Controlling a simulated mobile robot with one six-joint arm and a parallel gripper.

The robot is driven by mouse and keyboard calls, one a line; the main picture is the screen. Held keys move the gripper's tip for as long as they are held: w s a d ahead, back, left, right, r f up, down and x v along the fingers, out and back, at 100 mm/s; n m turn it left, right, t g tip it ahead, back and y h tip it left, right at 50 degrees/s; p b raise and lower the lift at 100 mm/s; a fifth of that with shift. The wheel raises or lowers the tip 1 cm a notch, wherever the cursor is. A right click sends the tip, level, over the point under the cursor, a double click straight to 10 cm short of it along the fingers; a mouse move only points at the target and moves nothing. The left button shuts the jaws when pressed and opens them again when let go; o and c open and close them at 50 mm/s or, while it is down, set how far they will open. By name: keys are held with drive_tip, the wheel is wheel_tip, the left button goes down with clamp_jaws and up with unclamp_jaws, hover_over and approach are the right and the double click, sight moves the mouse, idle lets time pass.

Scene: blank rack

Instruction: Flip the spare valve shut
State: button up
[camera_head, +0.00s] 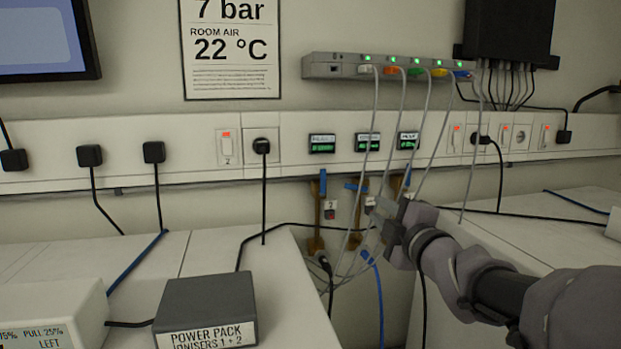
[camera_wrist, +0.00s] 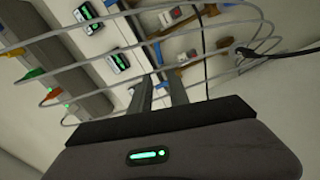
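Three valves with brass-coloured bodies and blue handles are on the wall below three green-lit gauges. In the head view, the left valve (camera_head: 322,183) has an upright handle and the middle valve (camera_head: 355,187) has its handle across. The right valve (camera_head: 407,180) is partly behind my gripper. I cannot read which valve is marked spare. My gripper (camera_head: 383,212) hangs in front of the middle and right valves, apparently holding nothing. In the wrist view, my gripper's fingers (camera_wrist: 161,80) stand apart with a gap between them, pointing toward the valves. I cannot tell whether they touch one.
Several loose grey cables (camera_head: 372,120) hang from the hub (camera_head: 335,67) past the gauges and valves, close to my gripper. A blue cable (camera_head: 379,290) hangs below. A power pack (camera_head: 205,300) stands on the left bench; the right bench (camera_head: 530,235) is mostly clear.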

sight(353, 188)
drive_tip(key=w+a, duration=0.1)
drive_tip(key=w, duration=0.4)
drive_tip(key=w+a, duration=0.1)
drive_tip(key=w, duration=0.9)
drive_tip(key=shift+w+a+p, duration=0.4)
drive_tip(key=shift+c, duration=0.2)
